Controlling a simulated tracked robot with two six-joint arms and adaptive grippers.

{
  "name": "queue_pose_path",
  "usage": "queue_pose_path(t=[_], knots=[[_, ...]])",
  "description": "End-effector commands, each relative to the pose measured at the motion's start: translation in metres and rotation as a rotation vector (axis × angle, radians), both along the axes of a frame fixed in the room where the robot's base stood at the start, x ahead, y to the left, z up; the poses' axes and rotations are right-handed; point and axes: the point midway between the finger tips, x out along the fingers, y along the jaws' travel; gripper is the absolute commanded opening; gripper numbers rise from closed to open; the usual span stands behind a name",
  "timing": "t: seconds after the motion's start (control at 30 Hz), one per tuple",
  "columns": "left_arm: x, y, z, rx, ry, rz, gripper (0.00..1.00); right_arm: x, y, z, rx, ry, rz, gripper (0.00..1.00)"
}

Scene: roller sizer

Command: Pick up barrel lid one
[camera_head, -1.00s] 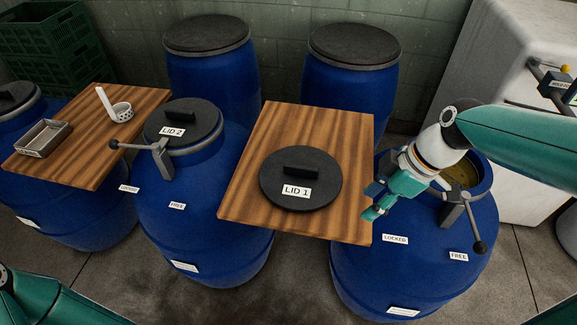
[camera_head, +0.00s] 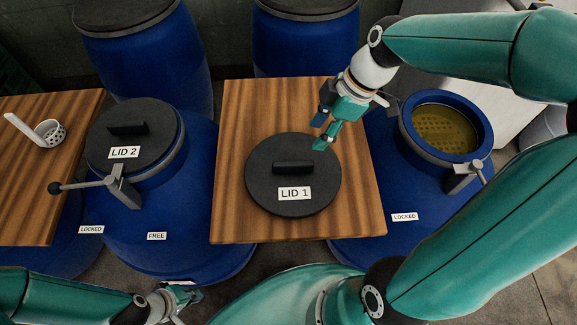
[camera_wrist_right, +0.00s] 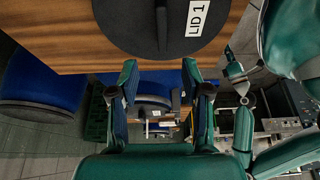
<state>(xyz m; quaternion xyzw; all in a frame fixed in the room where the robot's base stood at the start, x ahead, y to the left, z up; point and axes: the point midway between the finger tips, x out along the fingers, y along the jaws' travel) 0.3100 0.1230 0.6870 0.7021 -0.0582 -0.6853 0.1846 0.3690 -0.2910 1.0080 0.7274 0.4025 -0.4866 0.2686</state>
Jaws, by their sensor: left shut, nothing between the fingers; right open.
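Barrel lid one (camera_head: 293,181) is a flat black disc with a bar handle and a white "LID 1" tag. It lies on a wooden board (camera_head: 232,130). It also shows at the top of the right wrist view (camera_wrist_right: 135,25), cut off by the frame edge. My right gripper (camera_head: 323,132) is open and empty at the lid's upper right edge, to the right of and above the handle. Its two fingers (camera_wrist_right: 160,76) are spread below the lid in the wrist view. My left gripper (camera_head: 178,300) is shut and empty at the bottom left, away from the lid.
An open blue barrel (camera_head: 385,160) with yellowish contents stands right of the board. Left of it is a barrel with lid two (camera_head: 150,145) and a clamp lever (camera_head: 85,185). A white strainer cup (camera_head: 50,132) sits on another board (camera_head: 25,195). Two lidded barrels stand behind.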

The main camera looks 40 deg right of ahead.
Motion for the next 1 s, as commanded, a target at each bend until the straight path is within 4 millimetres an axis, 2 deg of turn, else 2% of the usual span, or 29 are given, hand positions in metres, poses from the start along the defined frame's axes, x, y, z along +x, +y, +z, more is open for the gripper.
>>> queue_pose_path(t=[0.1, 0.3, 0.63, 0.9, 1.0], knots=[[0.0, 0.0, 0.001, 0.0, 0.0, 0.0, 0.0, 0.006, 0.012, -0.026, 0.004, 0.008, 0.009, 0.48], [0.0, 0.0, 0.003, 0.0, 0.0, 0.0, 0.0, 0.015, 0.026, -0.061, 0.002, 0.005, 0.013, 0.48], [0.0, 0.0, 0.006, 0.0, 0.0, 0.0, 0.0, 0.02, 0.034, -0.083, 0.001, 0.004, 0.014, 0.48], [0.0, 0.0, 0.014, 0.0, -0.001, 0.0, 0.0, 0.026, 0.047, -0.117, 0.002, 0.004, 0.013, 0.48], [0.0, 0.0, 0.015, 0.0, -0.001, 0.0, 0.0, 0.027, 0.049, -0.123, 0.0, 0.002, 0.013, 0.48]])
